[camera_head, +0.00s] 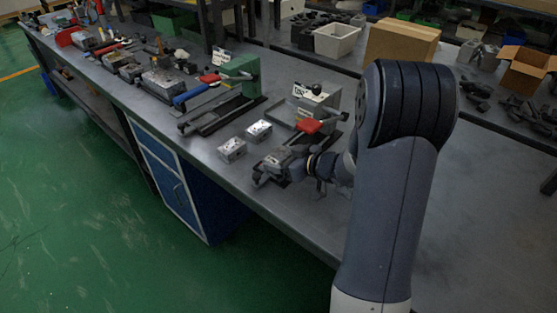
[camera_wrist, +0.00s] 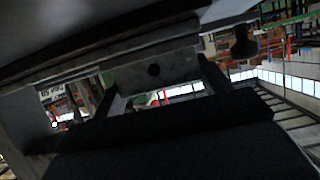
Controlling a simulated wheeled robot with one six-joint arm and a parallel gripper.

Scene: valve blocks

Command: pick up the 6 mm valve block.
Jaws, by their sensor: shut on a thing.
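My gripper (camera_head: 272,172) is over the front part of the bench, low near its top, right of two loose silver valve blocks. One valve block (camera_head: 232,149) lies nearest the front edge; the other (camera_head: 259,131) lies behind it. In the wrist view my gripper (camera_wrist: 160,85) has its dark fingers on either side of a grey metal block (camera_wrist: 175,68) with a round dark hole. It is shut on this block. The block's size marking cannot be read, and much of it is hidden by the gripper.
A green fixture (camera_head: 240,72) stands farther left. The grey bench top (camera_head: 205,140) is clear left of the loose blocks. A white bin (camera_head: 336,40) and cardboard box (camera_head: 402,42) stand behind.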

